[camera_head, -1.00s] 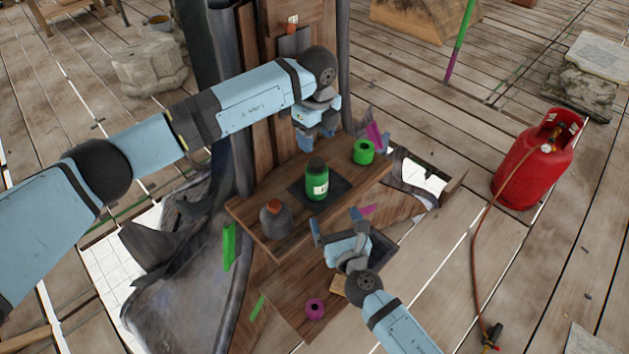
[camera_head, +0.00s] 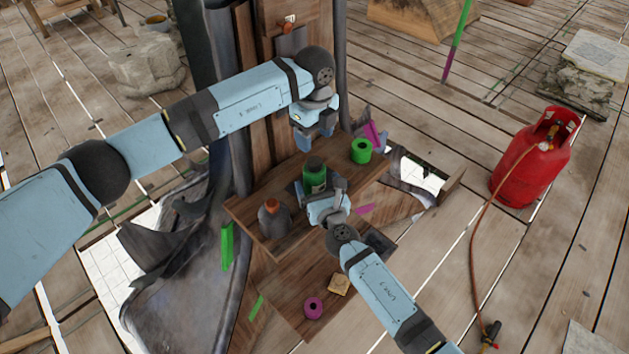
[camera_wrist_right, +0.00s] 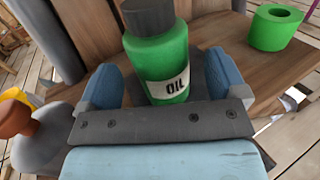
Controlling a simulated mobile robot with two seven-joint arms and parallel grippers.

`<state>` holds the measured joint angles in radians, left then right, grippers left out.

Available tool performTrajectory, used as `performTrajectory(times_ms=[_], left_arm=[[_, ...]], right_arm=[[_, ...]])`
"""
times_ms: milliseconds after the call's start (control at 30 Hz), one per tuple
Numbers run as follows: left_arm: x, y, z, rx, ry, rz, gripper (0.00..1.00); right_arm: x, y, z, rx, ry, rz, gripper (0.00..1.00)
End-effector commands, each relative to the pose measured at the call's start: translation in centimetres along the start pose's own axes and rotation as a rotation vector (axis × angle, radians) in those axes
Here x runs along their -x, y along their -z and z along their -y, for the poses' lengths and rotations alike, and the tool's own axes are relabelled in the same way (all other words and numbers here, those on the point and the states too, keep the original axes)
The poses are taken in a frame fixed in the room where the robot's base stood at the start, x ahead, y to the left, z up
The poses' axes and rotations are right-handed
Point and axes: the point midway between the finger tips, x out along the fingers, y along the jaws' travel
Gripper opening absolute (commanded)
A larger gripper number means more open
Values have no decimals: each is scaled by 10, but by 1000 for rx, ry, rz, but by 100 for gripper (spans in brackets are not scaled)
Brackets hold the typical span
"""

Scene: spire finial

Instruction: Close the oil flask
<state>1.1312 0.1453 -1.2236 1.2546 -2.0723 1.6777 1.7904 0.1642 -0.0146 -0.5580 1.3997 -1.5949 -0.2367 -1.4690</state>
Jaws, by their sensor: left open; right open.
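The oil flask (camera_head: 314,180) is a green bottle with a dark cap (camera_head: 315,162) on top, upright on a dark pad on the upper wooden shelf. In the right wrist view the flask (camera_wrist_right: 163,62) shows its "OIL" label, and its cap (camera_wrist_right: 149,15) is cut by the top edge. My right gripper (camera_head: 318,192) is open, with one finger on each side of the flask's body; I cannot tell whether they touch it. My left gripper (camera_head: 315,142) is open and empty, above and behind the flask. Whether the cap is tight cannot be told.
A grey flask with an orange stopper (camera_head: 273,218) stands left of the oil flask. A green ring (camera_head: 361,150) lies to the right. A magenta ring (camera_head: 313,307) and a tan block (camera_head: 339,284) lie on the lower board. A red gas cylinder (camera_head: 530,162) stands far right.

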Motion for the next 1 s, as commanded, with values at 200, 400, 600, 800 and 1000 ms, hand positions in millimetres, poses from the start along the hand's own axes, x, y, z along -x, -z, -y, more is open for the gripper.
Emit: performTrajectory(times_ms=[200,400,600,800,1000], left_arm=[[0,0,0,0,0,0,61],[0,0,0,0,0,0,61],[0,0,0,0,0,0,61],[0,0,0,0,0,0,61],[1,0,0,-1,1,1,61]], right_arm=[[-25,0,0,2,0,0,91],[-30,0,0,1,0,0,91],[-29,0,0,0,0,0,91],[-29,0,0,0,0,0,45],[-29,0,0,0,0,0,0]])
